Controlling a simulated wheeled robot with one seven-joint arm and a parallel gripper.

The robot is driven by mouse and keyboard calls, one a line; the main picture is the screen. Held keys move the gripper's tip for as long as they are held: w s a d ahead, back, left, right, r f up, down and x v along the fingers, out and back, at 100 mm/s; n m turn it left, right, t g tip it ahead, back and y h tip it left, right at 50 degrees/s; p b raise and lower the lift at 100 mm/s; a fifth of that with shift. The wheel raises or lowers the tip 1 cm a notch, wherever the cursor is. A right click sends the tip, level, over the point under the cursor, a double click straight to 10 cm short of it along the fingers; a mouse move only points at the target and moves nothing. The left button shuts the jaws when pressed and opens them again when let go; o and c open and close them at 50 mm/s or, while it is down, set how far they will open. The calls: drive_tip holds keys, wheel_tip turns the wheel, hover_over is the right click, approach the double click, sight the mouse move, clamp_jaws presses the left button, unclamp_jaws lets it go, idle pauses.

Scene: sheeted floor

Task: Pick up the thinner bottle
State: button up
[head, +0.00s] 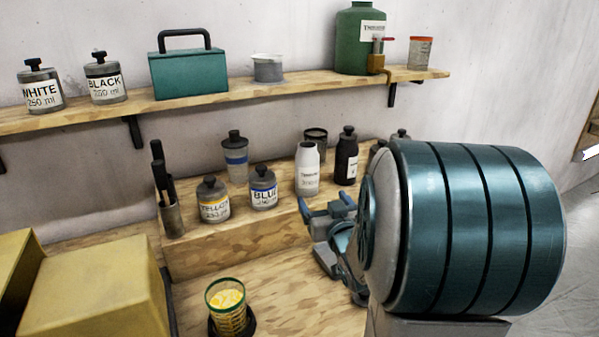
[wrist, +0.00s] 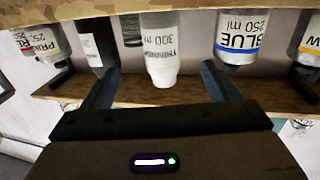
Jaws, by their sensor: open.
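The thinner bottle (head: 307,170) is white with a printed label, its first letters reading like "Thinn". It stands upright on the raised wooden step, between the blue-labelled jar and a dark bottle. In the wrist view, which is upside down, the thinner bottle (wrist: 161,62) shows between my two fingers, its "300 ml" label partly readable. My gripper (head: 326,208) is open and empty at the front edge of the step, in front of and below the bottle. It also shows in the wrist view (wrist: 160,70). I see no finger closed on the bottle.
The blue-labelled jar (head: 263,187) and dark bottle (head: 346,156) stand close on either side. A yellow-labelled jar (head: 213,200) and brush holder (head: 172,218) are further left. A shelf (head: 240,94) runs above.

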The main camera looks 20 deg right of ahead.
sight(311, 179)
drive_tip(key=w+p, duration=0.1)
drive_tip(key=w, duration=0.1)
drive_tip(key=w+d+p, duration=0.1)
drive_tip(key=w, duration=0.2)
drive_tip(key=w+p, duration=0.1)
drive_tip(key=w, duration=0.2)
drive_tip(key=shift+w+d, duration=0.2)
drive_tip(key=shift+w, duration=0.05)
drive_tip(key=shift+w+d+p, duration=0.2)
drive_tip(key=shift+w+p, duration=0.2)
drive_tip(key=shift+w, duration=0.9)
drive_tip(key=shift+w+d+p, duration=0.15)
drive_tip(key=shift+w+p, duration=0.2)
drive_tip(key=shift+w, duration=0.95)
drive_tip(key=shift+r, duration=0.1)
drive_tip(key=c, duration=1.4)
drive_tip(key=shift+o, duration=0.2)
drive_tip(key=shift+r, duration=0.1)
